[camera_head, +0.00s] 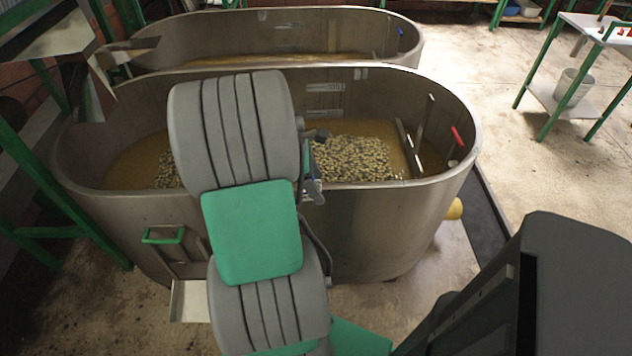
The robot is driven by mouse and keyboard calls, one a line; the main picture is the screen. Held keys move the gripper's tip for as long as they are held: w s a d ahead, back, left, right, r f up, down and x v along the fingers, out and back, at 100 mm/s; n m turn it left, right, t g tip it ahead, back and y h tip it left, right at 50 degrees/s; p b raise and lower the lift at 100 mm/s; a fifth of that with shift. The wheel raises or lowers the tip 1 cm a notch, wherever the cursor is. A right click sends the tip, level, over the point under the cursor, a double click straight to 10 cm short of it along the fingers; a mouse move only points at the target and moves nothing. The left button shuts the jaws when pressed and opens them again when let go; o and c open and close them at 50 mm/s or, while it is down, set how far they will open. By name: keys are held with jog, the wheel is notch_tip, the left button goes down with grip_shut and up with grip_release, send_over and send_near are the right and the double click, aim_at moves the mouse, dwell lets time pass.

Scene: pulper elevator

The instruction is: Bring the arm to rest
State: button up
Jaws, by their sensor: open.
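My arm, grey ribbed links (235,130) with a green joint cover (252,232), stands folded in front of the near steel tank. My gripper (312,163) is mostly hidden behind the upper link. Only small dark parts of it show at the link's right side, with a gap between them. They appear over the tank's inside, and I see nothing held there. How high they are above the contents cannot be told.
The near oval tank (390,225) holds brownish liquid and pale beans (350,158). A second tank (340,22) stands behind it. Green frames (60,190) are at left. A table (600,25) with a bucket (575,88) is at right. Floor between is clear.

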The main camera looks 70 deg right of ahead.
jog(key=p+v, duration=0.2)
jog(key=v, duration=0.6)
jog(key=w+a+r+m+t+p, duration=0.2)
jog(key=w+a+r+t+p, duration=0.4)
jog(key=w+a, duration=0.7)
jog(key=a+r+m+y+p, duration=0.1)
jog(key=a+r, duration=0.1)
jog(key=a, duration=1)
jog(key=a+r+m+t+y+p, duration=0.1)
jog(key=a+r+m, duration=0.1)
jog(key=a, duration=1)
jog(key=shift+w+r+p, duration=0.35)
jog(key=shift+w+r, duration=0.05)
jog(key=shift+r, duration=0.35)
